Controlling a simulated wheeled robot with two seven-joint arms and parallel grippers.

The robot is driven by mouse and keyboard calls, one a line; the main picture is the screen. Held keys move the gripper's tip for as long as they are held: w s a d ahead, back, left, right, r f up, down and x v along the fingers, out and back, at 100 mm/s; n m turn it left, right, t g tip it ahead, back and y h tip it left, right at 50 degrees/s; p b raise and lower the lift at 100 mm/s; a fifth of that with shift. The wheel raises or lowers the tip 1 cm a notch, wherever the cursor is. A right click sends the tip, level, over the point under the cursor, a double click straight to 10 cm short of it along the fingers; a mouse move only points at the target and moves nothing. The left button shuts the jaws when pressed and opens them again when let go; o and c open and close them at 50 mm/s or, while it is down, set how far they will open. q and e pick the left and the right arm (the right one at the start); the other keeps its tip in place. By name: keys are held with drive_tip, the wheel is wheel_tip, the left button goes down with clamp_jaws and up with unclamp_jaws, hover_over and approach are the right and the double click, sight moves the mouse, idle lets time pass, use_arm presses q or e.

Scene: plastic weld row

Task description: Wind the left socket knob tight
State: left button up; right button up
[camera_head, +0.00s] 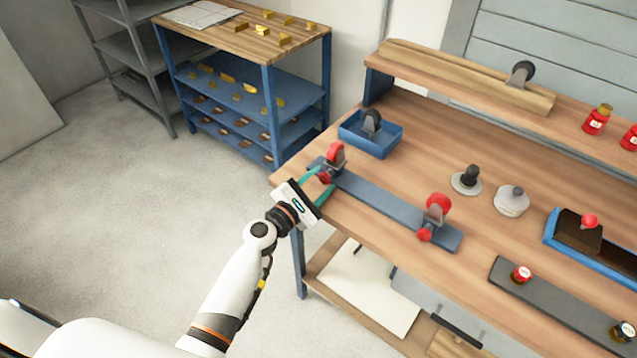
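A blue-grey bar (385,207) lies along the bench's front edge and carries two sockets. The left socket holds a red wheel (335,151), with a small red knob (325,177) facing the front edge. The right socket holds another red wheel (439,202) with its own red knob (425,235). My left gripper (327,178) reaches in from the front left over the bench edge. Its teal fingers are spread, with the left knob between or just beyond their tips. I cannot tell whether they touch it. My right gripper is not in view.
A blue tray (384,148) holding a dark wheel sits behind the bar. Two round-based pieces (467,183) (511,200) stand to its right. A dark bar (555,305) and a blue bin (549,232) lie at the right. A blue shelf unit (268,100) stands back left.

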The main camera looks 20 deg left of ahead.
use_arm(q)
drive_tip(key=shift+f, duration=0.1)
drive_tip(key=n+p, duration=0.1)
drive_tip(key=n, duration=0.1)
drive_tip(key=n+p, duration=0.4)
drive_tip(key=shift+r, duration=0.4)
drive_tip(key=shift+s+a+f+b, duration=0.2)
drive_tip(key=shift+s+f+b, duration=0.1)
drive_tip(key=shift+s, duration=0.2)
drive_tip(key=shift+s+a+f+b, duration=0.15)
drive_tip(key=shift+s+f+b, duration=0.1)
drive_tip(key=shift+s, duration=0.2)
drive_tip(key=b+v, duration=0.1)
drive_tip(key=v, duration=0.9)
drive_tip(key=s+f+m+g, duration=0.2)
drive_tip(key=s+f+m, duration=0.1)
drive_tip(key=f, duration=0.6)
drive_tip(key=s+d+f+m+g+y, duration=0.1)
drive_tip(key=s+f+m+g, duration=0.2)
drive_tip(key=f, duration=0.6)
drive_tip(key=s+f+m+g+y+b, duration=0.1)
drive_tip(key=s+f+m+g, duration=0.2)
drive_tip(key=f+m, duration=0.3)
wheel_tip(320, 180, down, 3)
drive_tip(key=shift+s+d+r+m, duration=0.1)
drive_tip(key=shift+s+d+m, duration=0.25)
drive_tip(key=shift+s, duration=0.35)
